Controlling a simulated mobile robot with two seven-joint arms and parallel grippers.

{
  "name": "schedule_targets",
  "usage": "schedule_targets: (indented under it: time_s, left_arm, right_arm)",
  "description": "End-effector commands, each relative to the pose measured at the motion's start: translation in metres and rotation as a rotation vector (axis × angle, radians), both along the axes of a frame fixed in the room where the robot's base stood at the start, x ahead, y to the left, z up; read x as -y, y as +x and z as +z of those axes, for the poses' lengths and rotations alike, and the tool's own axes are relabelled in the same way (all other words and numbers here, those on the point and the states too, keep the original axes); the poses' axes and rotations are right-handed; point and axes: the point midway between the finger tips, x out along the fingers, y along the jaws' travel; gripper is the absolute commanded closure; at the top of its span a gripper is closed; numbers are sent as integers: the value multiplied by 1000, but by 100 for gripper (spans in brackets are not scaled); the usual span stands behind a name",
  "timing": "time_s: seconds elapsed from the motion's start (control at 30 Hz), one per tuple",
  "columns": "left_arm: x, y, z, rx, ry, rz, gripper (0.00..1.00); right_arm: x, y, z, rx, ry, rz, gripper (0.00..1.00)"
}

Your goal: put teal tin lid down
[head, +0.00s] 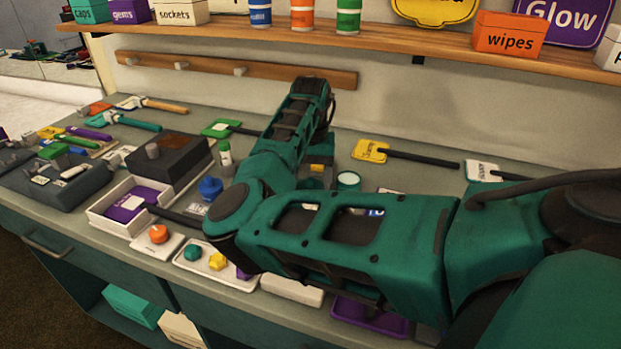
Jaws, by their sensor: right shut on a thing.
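My right arm reaches across the bench and bends back. Its gripper (318,160) is low beyond the forearm and largely hidden by it. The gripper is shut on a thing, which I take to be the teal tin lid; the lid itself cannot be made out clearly. A round tin (348,181) with a teal rim and a pale middle stands on the bench just right of the gripper. I cannot tell whether it is open. My left gripper is not in view.
A purple-lined white tray (112,226), a dark box (185,162) and a white tray of coloured knobs (236,282) stand left of my arm. A yellow paddle (372,151) and a white one (483,170) lie behind. A shelf (400,38) overhangs the back. Bare bench shows between the tools.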

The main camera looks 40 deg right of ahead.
Motion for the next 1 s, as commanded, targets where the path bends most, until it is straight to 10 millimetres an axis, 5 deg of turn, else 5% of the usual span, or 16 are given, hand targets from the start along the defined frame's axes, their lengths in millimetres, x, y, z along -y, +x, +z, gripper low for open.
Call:
schedule_targets:
  time_s: [0.47, 0.5, 0.77, 1.0]
  left_arm:
    - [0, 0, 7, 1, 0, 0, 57]
    - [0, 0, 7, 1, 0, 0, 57]
    - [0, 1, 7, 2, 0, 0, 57]
    - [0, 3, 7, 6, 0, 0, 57]
  right_arm:
    - [0, 0, -12, -1, -1, 1, 63]
    - [0, 0, -12, -1, -1, 0, 33]
    - [0, 0, -12, -1, 1, 1, 9]
    - [0, 0, -11, 0, 1, 1, 9]
